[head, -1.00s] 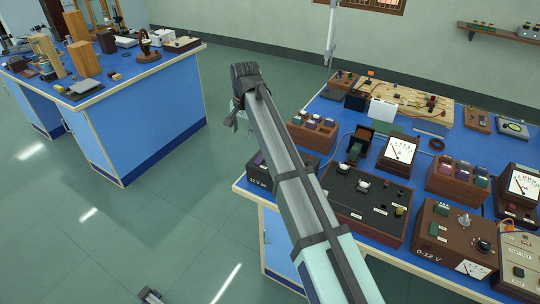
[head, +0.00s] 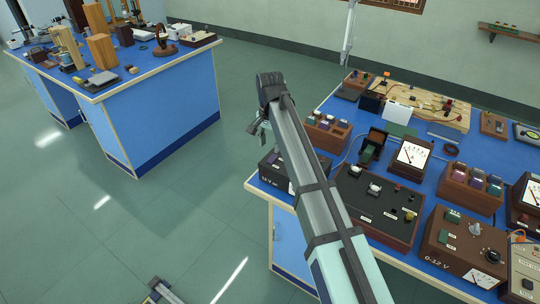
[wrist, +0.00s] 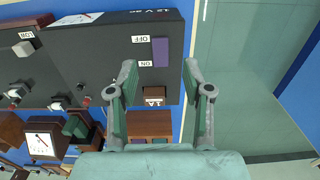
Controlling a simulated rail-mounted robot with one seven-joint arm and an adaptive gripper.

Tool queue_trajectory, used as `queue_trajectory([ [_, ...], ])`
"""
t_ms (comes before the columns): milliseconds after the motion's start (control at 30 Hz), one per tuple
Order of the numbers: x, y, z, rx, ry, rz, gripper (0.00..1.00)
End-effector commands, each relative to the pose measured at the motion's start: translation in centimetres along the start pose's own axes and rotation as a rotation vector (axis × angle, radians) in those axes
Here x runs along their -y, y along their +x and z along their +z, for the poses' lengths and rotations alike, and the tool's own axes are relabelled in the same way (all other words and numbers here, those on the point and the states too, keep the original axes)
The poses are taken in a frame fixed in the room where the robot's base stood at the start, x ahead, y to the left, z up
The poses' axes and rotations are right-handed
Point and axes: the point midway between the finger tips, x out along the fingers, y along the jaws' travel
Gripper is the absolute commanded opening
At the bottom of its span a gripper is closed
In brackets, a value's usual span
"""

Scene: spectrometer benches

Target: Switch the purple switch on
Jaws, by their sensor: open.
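The purple switch (wrist: 160,51) is on a dark box (wrist: 120,40) in the wrist view, between printed OFF and ON labels. Which way it is set I cannot tell. My gripper (wrist: 160,68) is open and empty; its two fingers stand apart on either side of the ON end, and the switch shows beyond the gap between them. Contact with the box is not visible. In the head view my gripper (head: 260,125) hangs past the bench's left edge, close to the dark box (head: 276,174) with its white label at the bench corner.
The blue bench (head: 322,164) carries a black panel box (head: 380,205) with knobs, a meter (head: 411,154), and wooden blocks with coloured tops (head: 327,128). A second blue bench (head: 150,105) stands at the left.

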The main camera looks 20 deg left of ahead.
Motion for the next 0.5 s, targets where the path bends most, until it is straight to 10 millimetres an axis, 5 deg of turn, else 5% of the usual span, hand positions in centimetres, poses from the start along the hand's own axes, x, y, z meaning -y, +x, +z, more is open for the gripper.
queue_trajectory([
  [200,-0.1,3.9,0.1,0.001,0.000,0.001,0.50],
  [500,0.0,6.5,0.0,-0.001,0.000,-0.001,0.50],
])
